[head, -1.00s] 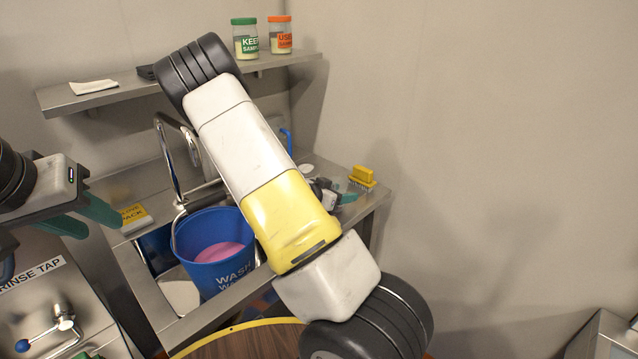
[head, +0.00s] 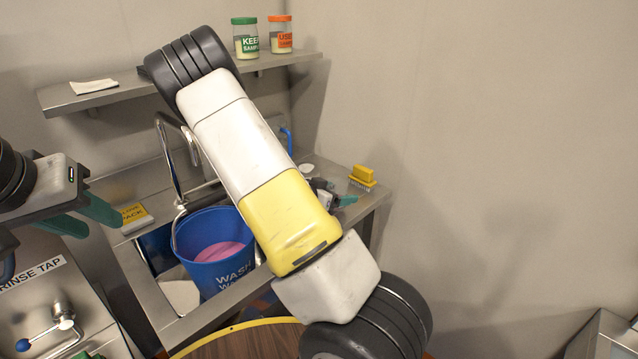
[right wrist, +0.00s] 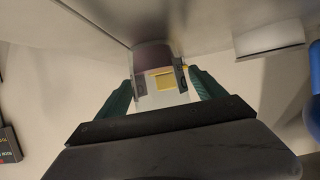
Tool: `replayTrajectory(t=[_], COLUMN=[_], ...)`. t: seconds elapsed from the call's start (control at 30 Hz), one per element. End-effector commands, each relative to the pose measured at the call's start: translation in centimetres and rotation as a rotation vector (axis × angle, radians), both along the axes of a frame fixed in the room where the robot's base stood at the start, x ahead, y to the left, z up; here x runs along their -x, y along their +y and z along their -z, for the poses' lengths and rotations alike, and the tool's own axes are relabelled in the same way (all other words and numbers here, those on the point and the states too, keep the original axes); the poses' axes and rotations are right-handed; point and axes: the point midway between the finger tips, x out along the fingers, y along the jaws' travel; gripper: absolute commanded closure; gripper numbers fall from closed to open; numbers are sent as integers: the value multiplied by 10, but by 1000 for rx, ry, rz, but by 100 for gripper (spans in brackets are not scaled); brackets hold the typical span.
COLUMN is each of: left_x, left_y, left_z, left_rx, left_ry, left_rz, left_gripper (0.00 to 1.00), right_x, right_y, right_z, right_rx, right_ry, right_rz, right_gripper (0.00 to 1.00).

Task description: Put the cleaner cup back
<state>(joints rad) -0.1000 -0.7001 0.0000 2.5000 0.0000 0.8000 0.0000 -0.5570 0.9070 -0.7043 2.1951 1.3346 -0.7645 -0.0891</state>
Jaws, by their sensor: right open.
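In the right wrist view, a cup (right wrist: 152,57) with a purplish body and a yellow label stands between the green fingers of my right gripper (right wrist: 160,82). The fingers are open, one on each side of it; whether they touch it I cannot tell. In the head view, my right gripper (head: 335,195) is mostly hidden behind my own forearm, over the counter right of the sink, and the cup cannot be made out clearly there. My left gripper (head: 85,215) is at the left edge, its two green fingers apart and empty.
A blue wash bucket (head: 215,250) with pink liquid sits in the sink. A yellow brush (head: 362,177) lies at the counter's right end. The wall shelf (head: 115,93) holds a white cloth (head: 94,87), a green-lidded jar (head: 245,40) and an orange-lidded jar (head: 281,36).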

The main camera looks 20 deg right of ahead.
Motion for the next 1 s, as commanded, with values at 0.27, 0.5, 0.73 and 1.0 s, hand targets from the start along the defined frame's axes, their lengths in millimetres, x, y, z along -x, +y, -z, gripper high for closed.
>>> replayTrajectory(t=[0.27,0.5,0.73,1.0], left_x=[0,0,0,0], left_y=[0,0,0,0], left_z=[0,0,0,0], left_rx=[0,0,0,0], left_ry=[0,0,0,0], left_rz=[0,0,0,0], left_gripper=[64,64,64,64], right_x=[20,33,36,35], right_y=[54,81,86,85], right_z=[-24,-36,-39,-39], right_rx=[-3,-1,-1,-1], right_ry=[-2,0,0,0], right_rz=[-5,-3,0,0], right_gripper=[21,21,21,21])
